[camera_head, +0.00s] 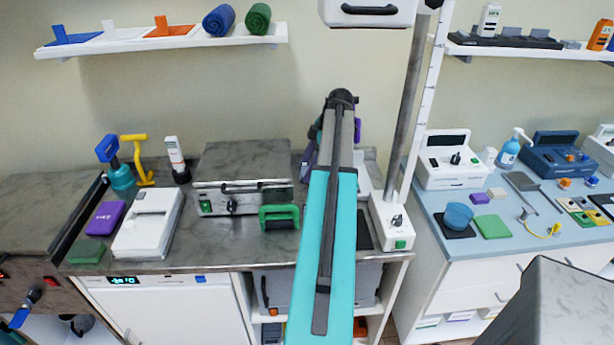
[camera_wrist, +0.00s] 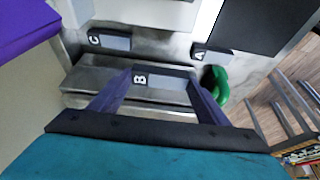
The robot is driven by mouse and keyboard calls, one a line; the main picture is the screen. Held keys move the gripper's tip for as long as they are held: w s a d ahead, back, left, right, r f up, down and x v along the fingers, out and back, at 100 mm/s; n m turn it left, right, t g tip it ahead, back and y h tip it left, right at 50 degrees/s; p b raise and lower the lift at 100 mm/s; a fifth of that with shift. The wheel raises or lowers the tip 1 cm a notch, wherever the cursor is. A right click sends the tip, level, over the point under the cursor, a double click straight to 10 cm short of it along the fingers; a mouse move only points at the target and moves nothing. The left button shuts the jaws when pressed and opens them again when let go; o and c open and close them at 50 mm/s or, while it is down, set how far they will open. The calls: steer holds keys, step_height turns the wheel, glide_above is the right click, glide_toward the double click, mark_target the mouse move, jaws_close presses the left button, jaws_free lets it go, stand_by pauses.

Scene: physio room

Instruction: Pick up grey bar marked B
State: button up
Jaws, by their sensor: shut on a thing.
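In the wrist view, the grey bar marked B (camera_wrist: 166,84) lies between the two purple fingers of my gripper (camera_wrist: 162,82). The fingers are shut on it from both sides, and its white label faces the camera. A grey bar marked C (camera_wrist: 112,42) is beyond it to the left. A grey bar marked A (camera_wrist: 214,55) is to the right. In the head view my arm covers this spot, so the bars and fingertips cannot be made out there.
A grey press box (camera_head: 244,172) and a white device (camera_head: 148,222) stand left of my arm. A white stand with a pole (camera_head: 393,222) is close on the right.

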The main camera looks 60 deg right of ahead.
steer(key=shift+r, duration=0.3)
stand_by(0.5)
steer(key=shift+r, duration=0.1)
